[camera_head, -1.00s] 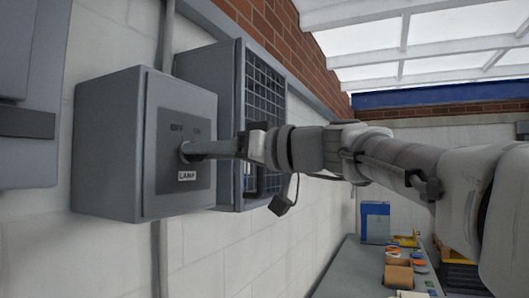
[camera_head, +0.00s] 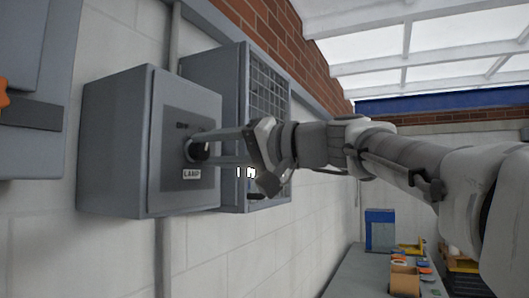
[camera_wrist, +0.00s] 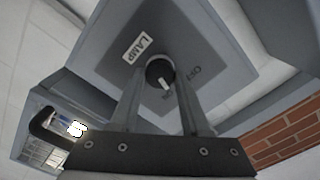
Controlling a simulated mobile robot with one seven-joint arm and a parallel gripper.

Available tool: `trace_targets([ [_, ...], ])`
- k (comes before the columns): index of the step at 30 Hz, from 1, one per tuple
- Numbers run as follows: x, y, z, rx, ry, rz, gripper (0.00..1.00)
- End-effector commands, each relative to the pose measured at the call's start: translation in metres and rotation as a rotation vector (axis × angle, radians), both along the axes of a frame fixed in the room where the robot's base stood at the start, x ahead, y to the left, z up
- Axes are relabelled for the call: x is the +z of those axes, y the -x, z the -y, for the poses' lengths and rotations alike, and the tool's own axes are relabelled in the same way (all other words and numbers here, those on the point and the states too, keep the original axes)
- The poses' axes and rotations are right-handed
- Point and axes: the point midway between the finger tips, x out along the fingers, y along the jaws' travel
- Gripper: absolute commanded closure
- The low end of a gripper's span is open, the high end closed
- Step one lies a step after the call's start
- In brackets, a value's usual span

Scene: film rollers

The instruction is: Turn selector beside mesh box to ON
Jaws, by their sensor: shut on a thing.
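The selector (camera_head: 198,150) is a dark round knob on the front panel of a grey box (camera_head: 112,150), above a LAMP label (camera_head: 191,174). It also shows in the wrist view (camera_wrist: 159,72), where its white pointer mark faces the ON lettering (camera_wrist: 165,98). The OFF lettering (camera_wrist: 195,74) is off to the side. My gripper (camera_head: 203,137) reaches in from the right and is shut on the knob. Its fingers (camera_wrist: 160,78) lie on either side of it. In the head view they cover the ON lettering. The mesh box (camera_head: 268,92) stands just behind the grey box.
A bright white patch (camera_head: 246,172) shows at the mesh box below my wrist. Another grey cabinet (camera_head: 36,85) is at the left, with an orange part at its edge. A bench (camera_head: 355,275) with a blue box (camera_head: 380,229) and small items is at the lower right.

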Motion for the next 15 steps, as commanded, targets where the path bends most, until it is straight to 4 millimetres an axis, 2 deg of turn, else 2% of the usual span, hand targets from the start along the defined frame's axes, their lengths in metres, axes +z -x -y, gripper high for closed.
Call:
trace_targets([
  [6, 0.0004, 0.0000, 0.0000, 0.000, -0.059, -0.141, 1.00],
  [15, 0.0005, -0.0001, 0.0004, -0.001, -0.105, -0.251, 1.00],
])
